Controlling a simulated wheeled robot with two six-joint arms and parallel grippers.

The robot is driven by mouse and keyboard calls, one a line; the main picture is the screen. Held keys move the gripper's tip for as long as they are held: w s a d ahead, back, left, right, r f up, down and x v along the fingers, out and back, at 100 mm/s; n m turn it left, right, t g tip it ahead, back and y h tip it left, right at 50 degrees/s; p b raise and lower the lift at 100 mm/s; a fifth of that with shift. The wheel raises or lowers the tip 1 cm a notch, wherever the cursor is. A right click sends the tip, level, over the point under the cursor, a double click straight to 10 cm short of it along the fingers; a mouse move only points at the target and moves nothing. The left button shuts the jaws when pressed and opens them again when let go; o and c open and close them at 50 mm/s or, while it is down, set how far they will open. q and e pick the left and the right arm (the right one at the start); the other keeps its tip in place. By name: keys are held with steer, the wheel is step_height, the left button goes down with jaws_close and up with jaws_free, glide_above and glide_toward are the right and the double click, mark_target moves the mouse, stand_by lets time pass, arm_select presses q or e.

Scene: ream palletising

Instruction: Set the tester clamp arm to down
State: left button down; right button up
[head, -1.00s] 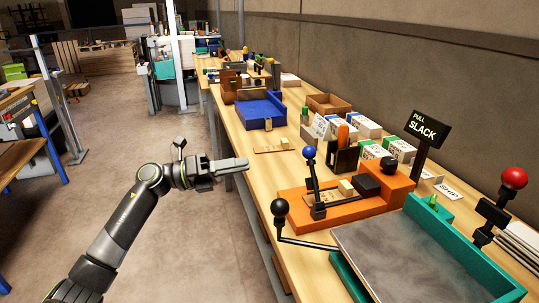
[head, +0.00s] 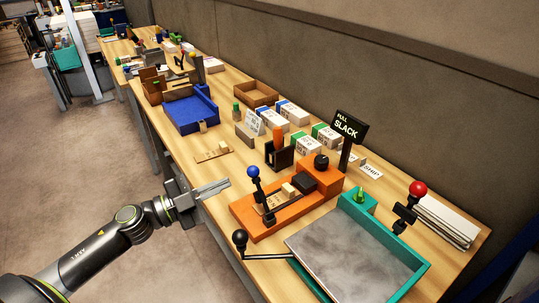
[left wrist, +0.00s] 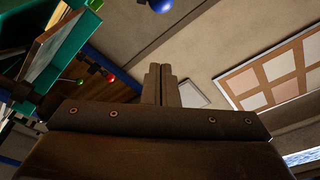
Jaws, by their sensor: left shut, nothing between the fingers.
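The orange tester (head: 245,219) stands on the bench under a black "PULL SLACK" sign (head: 346,127). Its clamp arm, a dark lever with a blue ball knob (head: 253,172), stands nearly upright at the tester's left end. A small light-wood block (head: 288,190) sits on the tester beside a black block. My left gripper (head: 228,183) is shut and empty, just left of the blue knob in the head view and apparently apart from it. In the left wrist view the shut fingers (left wrist: 161,84) point up, with the blue knob (left wrist: 160,4) at the top edge. My right gripper is out of view.
A teal-framed tray (head: 422,270) with a black-knobbed crank (head: 240,238) and a red-knobbed lever (head: 417,189) stands right of the tester. Floor left of the bench is open.

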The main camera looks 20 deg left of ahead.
mark_target(249, 169)
arm_select(q)
steer(key=p+x, duration=0.5)
steer(key=x, duration=0.5)
steer(key=shift+w+a+f+n+b, duration=0.15)
steer(key=shift+a+f+b, duration=0.5)
steer(key=shift+b, duration=0.95)
steer(key=shift+w+a+f+n+b, duration=0.2)
steer(key=shift+a+f+b, duration=0.45)
steer(key=shift+b, duration=0.9)
steer(key=shift+w+a+f+n+p, duration=0.5)
steer(key=shift+a+n+p, duration=0.2)
steer(key=shift+n+p, duration=0.2)
steer(key=shift+w+a+f+n+t+y+p, duration=0.35)
steer(key=shift+a+f+n+p, duration=0.3)
steer(key=shift+f+n, duration=0.5)
steer(key=shift+w+a+f+n+t+y+p, duration=0.15)
steer(key=shift+w+a+f+n+p, duration=0.55)
steer(key=shift+n, duration=0.8)
steer(key=shift+w+a+f+n+t+y+p, duration=0.2)
steer(key=shift+a+f+n+y+p, duration=0.15)
steer(key=shift+a+f+n, duration=0.65)
steer(key=shift+d+f+n, duration=0.2)
steer(key=shift+f+n, duration=0.05)
steer(key=shift+n, duration=0.05)
